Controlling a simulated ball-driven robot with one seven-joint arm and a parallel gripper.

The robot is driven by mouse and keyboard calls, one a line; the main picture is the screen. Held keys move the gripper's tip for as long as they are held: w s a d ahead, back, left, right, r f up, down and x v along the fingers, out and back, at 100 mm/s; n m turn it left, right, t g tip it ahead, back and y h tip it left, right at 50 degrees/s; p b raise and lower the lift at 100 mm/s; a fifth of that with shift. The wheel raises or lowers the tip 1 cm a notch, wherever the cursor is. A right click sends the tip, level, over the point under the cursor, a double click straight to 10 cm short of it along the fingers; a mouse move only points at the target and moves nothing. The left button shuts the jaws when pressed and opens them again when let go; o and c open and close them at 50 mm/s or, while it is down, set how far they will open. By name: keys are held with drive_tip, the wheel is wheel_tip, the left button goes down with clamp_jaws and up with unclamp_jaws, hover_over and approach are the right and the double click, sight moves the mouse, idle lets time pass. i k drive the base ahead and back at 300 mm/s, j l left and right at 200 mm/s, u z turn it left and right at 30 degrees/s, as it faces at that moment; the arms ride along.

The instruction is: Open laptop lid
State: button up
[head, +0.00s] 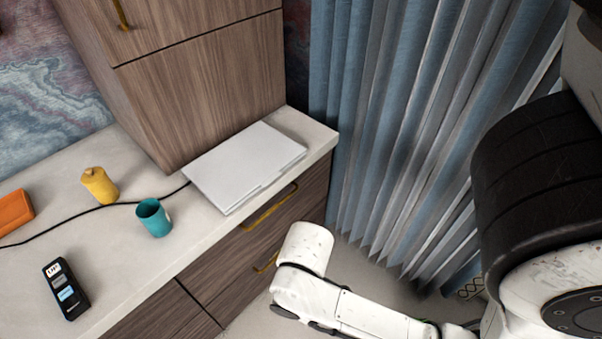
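A flat silver-white laptop (243,166) lies with its lid shut on the pale counter, close to the counter's right end. Its front edge is towards the counter's front, and a black cable runs from its left side. My white arm reaches in from the lower right, below and in front of the counter. My gripper's fingers cannot be made out in the head view, and nothing of mine touches the laptop.
On the counter (127,257) left of the laptop stand a teal cup (154,217), a yellow pot (99,185), a black device (65,289) and an orange box (15,210). A wooden cabinet (200,85) rises behind the laptop. Blue-grey curtains (400,120) hang to the right.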

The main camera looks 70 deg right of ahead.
sight(255, 157)
drive_tip(key=k+l+z, duration=0.1)
drive_tip(key=z, duration=0.8)
